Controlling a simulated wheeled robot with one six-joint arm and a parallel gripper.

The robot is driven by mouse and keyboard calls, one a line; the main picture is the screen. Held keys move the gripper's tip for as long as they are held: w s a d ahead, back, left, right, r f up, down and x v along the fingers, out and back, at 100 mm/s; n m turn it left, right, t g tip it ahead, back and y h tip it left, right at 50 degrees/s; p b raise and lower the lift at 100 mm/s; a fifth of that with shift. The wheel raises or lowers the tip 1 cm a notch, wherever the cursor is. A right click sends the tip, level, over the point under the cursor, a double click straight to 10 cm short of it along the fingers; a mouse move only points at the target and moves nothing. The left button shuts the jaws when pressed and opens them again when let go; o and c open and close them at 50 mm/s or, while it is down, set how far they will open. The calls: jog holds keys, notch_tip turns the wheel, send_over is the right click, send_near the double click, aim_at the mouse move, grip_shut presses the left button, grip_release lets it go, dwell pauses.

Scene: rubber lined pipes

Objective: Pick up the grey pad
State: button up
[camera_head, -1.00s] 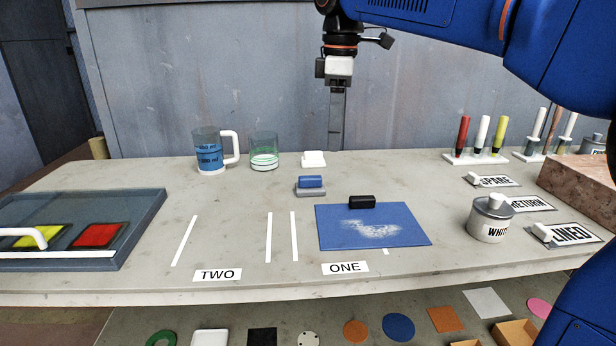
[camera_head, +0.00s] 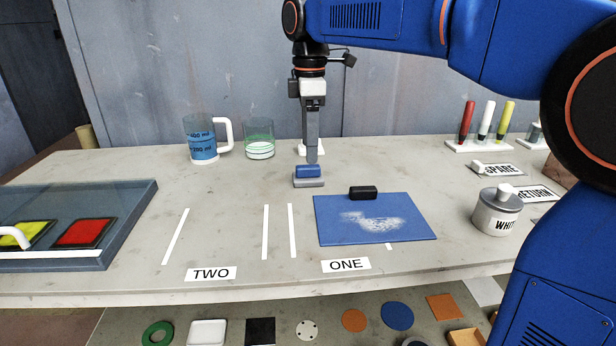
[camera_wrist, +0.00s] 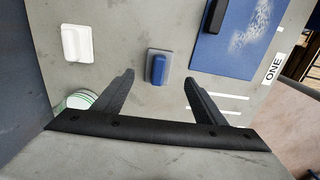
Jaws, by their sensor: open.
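The grey pad (camera_head: 309,183) lies on the table with a blue block-shaped grip on top. In the wrist view the grey pad (camera_wrist: 158,67) shows ahead of the fingertips, roughly centred between them. My gripper (camera_head: 312,160) points down over the pad, its fingers close behind or above the blue grip. In the wrist view my gripper (camera_wrist: 159,80) is open, with nothing between its fingers. In the head view the fingers overlap, so the exact gap to the pad cannot be told.
A white block (camera_wrist: 77,43) lies behind the pad. A blue board (camera_head: 376,228) with white marks and a black block (camera_head: 363,192) is at front right. A measuring jug (camera_head: 202,140) and a green-banded glass (camera_head: 259,139) stand at back left.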

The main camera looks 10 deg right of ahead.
aim_at(308, 166)
jog(key=shift+w+a+f, duration=0.1)
jog(key=shift+a+f, duration=0.05)
jog(key=shift+f, duration=3.5)
jog(key=shift+c, duration=0.4)
jog(key=c, duration=1.1)
jog(key=shift+r, duration=5)
jog(key=shift+c, duration=0.2)
jog(key=shift+o, duration=1.4)
jog(key=shift+c, duration=0.5)
